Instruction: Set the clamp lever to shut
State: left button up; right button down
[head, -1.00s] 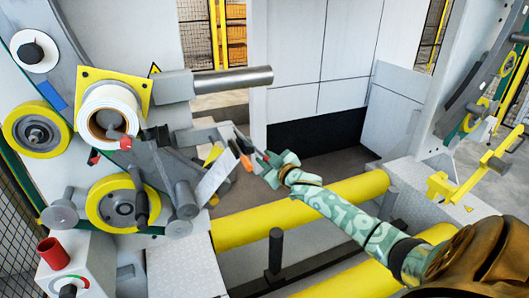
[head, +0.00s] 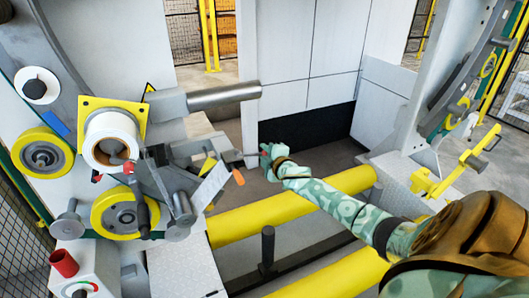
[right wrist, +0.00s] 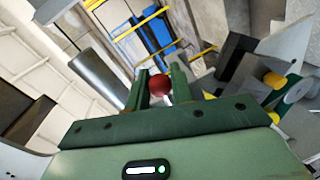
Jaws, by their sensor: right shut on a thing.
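The red ball knob (right wrist: 160,86) of the lever sits between the green fingers of my right gripper (right wrist: 161,82) in the right wrist view. The gripper is shut on the knob. In the head view my right gripper (head: 267,156) is at the end of the patterned green arm, right of the clamp and roller machinery, with a little red at its tip. The lever's shaft and pivot are mostly hidden or too small to make out. A separate orange tip (head: 238,177) shows just left of and below the gripper. My left gripper is not in view.
A bare grey cylinder (head: 225,95) sticks out above and left of the gripper. A white roll (head: 110,140) and yellow wheels are at the left. Yellow rollers (head: 290,203) lie below my arm. The floor behind the gripper is open.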

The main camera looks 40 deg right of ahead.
jog(key=shift+r+n, duration=0.3)
jog(key=shift+p, duration=0.3)
jog(key=c, duration=1.2)
grip_release()
jog(key=shift+c, duration=0.2)
jog(key=shift+a, duration=0.1)
jog(key=v, duration=1.6)
jog(key=shift+p, duration=0.45)
jog(key=shift+a+r, duration=0.1)
